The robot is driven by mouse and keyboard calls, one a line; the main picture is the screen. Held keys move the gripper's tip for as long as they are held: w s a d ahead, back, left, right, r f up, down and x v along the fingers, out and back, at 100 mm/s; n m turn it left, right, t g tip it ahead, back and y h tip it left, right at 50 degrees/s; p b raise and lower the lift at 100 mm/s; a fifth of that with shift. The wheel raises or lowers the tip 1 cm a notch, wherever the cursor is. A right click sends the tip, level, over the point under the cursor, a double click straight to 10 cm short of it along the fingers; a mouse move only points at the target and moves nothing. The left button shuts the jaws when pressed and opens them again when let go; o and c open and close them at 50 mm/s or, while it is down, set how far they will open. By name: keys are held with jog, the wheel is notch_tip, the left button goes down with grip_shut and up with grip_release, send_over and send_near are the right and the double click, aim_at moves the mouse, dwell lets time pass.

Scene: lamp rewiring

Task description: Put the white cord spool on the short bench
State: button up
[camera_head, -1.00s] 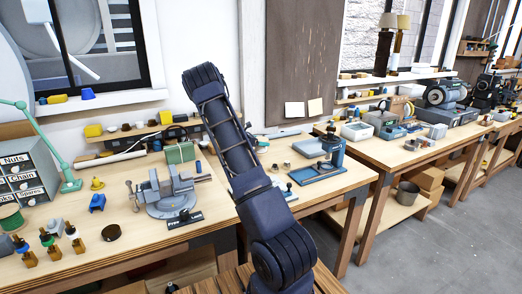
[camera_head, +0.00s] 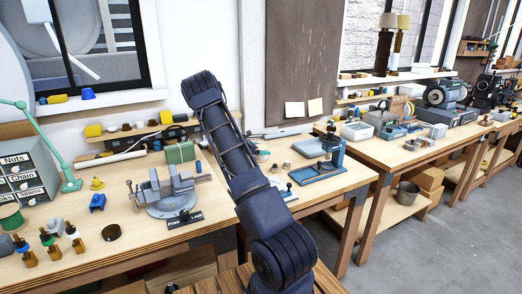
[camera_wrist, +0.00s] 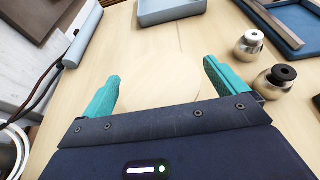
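In the wrist view my gripper (camera_wrist: 164,88) has its two teal fingers wide apart over a pale wooden bench top. Between and beyond the fingers is a faint, pale round shape (camera_wrist: 163,78), close in colour to the bench. It may be the white cord spool seen from above, but I cannot tell for sure. I see no clear contact between it and the fingers. In the head view my arm hides the gripper and the bench top behind it, and I cannot pick out a white spool. Which bench is the short one is not clear.
A grey-blue tray (camera_wrist: 170,10) lies ahead. Dark cables (camera_wrist: 35,100) run at left. In the head view a vise (camera_head: 168,192) stands on the left bench.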

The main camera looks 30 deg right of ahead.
jog(key=shift+r, duration=0.15)
jog(key=v, duration=1.1)
jog(key=s+a+r+m+y, duration=0.35)
jog(key=s+r, duration=0.25)
jog(key=s, duration=0.3)
jog(key=s+a+r+m+y, duration=0.2)
jog(key=s+r+m, duration=0.2)
jog(key=s+r, duration=0.35)
jog(key=s+a+r+m+y, duration=0.35)
jog(key=s+r, duration=0.25)
jog(key=s, duration=0.3)
jog(key=s+a+r+m+t+y, duration=0.1)
jog(key=s+a, duration=0.3)
jog(key=s, duration=0.4)
jog(key=s+a+r+m+t+y, duration=0.1)
jog(key=s+a+m+t+y, duration=0.1)
jog(key=s, duration=0.6)
jog(key=s+a+r+m+t+y, duration=0.1)
jog(key=s+a+m+y, duration=0.1)
jog(key=s+a+m, duration=0.2)
jog(key=s+a, duration=0.2)
jog(key=s, duration=0.2)
jog(key=shift+s+r+t, duration=0.3)
jog(key=shift+r, duration=0.1)
